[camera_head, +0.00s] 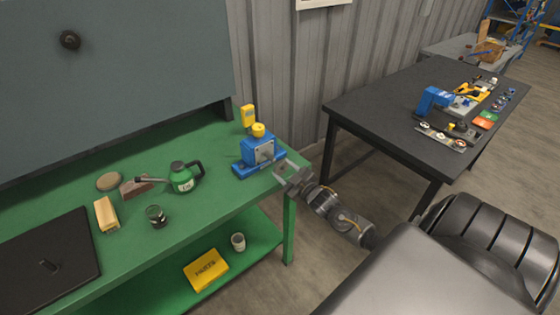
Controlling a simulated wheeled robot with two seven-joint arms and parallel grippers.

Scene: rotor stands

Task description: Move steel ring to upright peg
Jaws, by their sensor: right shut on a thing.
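My right gripper (287,173) reaches in from the right to the front right corner of the green bench. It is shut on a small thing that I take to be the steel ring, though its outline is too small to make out. The gripper is just right of a blue stand (250,152) with a grey plate on its face and a yellow knob on top. Whether gripper and stand touch is unclear. I cannot clearly make out the upright peg. My left gripper is not in view.
The green bench (225,200) holds a green oil can (183,180), a dark glass jar (156,216), a brush (106,214) and a black mat (45,270). A yellow box (206,269) and a tin lie on the lower shelf. A dark table (375,105) with tools stands right.

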